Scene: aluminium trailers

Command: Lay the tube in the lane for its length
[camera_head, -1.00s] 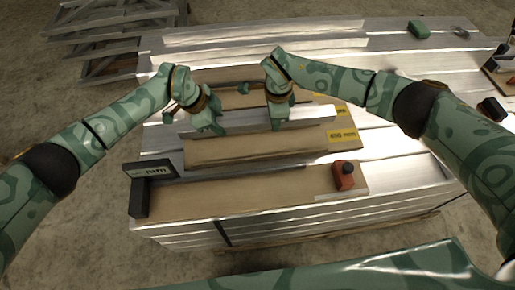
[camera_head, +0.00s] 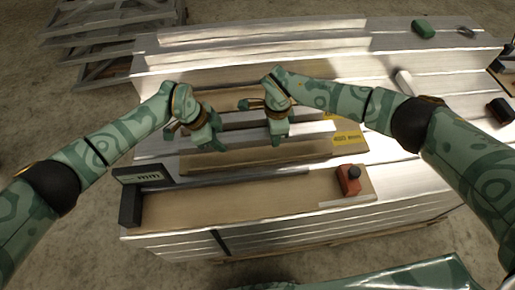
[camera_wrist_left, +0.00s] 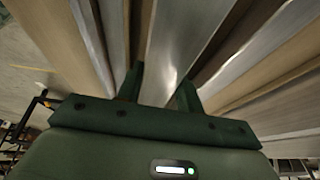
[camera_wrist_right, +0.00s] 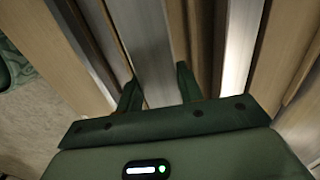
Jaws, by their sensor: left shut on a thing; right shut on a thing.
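The tube (camera_head: 246,137) is a long, straight silver bar lying crosswise under both grippers. My left gripper (camera_head: 213,143) is shut on it left of its middle. The bar also passes between the fingers in the left wrist view (camera_wrist_left: 178,55). My right gripper (camera_head: 278,136) is shut on it farther right, and the right wrist view shows the bar (camera_wrist_right: 150,55) between the fingers. Brown strips separated by metal bars form lanes beneath. A near brown strip (camera_head: 250,157) ends at a yellow label (camera_head: 348,138) that seems to read 450 mm. Whether the tube touches a lane floor I cannot tell.
A dark display (camera_head: 140,176) marked mm stands at the near left. A red box with a black knob (camera_head: 348,180) sits at the near right of a wide brown panel (camera_head: 250,195). A green object (camera_head: 422,29) lies at the far right. Metal frames are stacked at the far left.

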